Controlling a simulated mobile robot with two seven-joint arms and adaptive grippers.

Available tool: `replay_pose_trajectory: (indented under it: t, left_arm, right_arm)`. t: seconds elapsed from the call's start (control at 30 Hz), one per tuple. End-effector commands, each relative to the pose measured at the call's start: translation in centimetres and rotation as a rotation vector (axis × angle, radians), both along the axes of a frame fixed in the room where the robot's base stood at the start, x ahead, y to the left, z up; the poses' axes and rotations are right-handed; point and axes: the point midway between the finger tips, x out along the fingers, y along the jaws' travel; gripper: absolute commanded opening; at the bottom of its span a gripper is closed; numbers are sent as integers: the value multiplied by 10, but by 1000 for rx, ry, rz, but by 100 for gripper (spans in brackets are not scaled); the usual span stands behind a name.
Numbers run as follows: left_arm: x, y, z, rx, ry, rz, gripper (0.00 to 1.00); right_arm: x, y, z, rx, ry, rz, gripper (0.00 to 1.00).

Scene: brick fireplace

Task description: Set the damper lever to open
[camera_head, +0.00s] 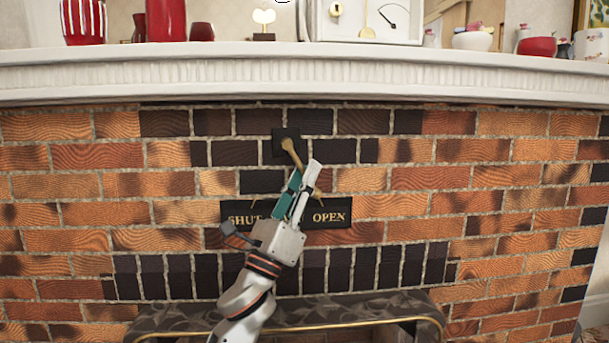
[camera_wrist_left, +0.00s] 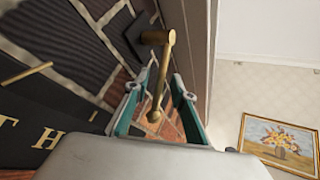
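The brass damper lever (camera_head: 293,153) pivots on a small black square plate (camera_head: 279,152) set in the brick. It slants down and slightly right; its lower end is hidden behind my left gripper in the head view. Below it is a black sign (camera_head: 342,214) with gold lettering, SHUT on the left and OPEN on the right. My left gripper (camera_head: 305,168) reaches up from below, in front of the sign's middle. In the left wrist view the lever (camera_wrist_left: 160,85) stands between the two spread fingers, with gaps on both sides. My right gripper is not in view.
A white mantel shelf (camera_head: 200,75) runs across above the lever, carrying red vases (camera_head: 165,20), a clock (camera_head: 365,20) and bowls (camera_head: 537,46). The firebox hood (camera_head: 180,317) with a brass edge lies below. The brick face beside the lever is clear.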

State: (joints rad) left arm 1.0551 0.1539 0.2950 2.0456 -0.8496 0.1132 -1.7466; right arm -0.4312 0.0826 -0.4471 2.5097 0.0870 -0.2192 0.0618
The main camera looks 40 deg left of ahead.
Motion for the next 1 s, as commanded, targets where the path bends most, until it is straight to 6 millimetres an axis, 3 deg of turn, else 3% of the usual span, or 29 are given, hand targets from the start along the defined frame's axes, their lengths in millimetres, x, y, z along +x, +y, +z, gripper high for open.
replay_pose_trajectory:
  t: [0.4, 1.0]
  left_arm:
    - [-39, -5, -46, -3, 2, 2, 25]
    - [-46, -7, -53, 0, 0, 1, 25]
  right_arm:
    - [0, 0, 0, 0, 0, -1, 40]
    - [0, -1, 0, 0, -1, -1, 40]
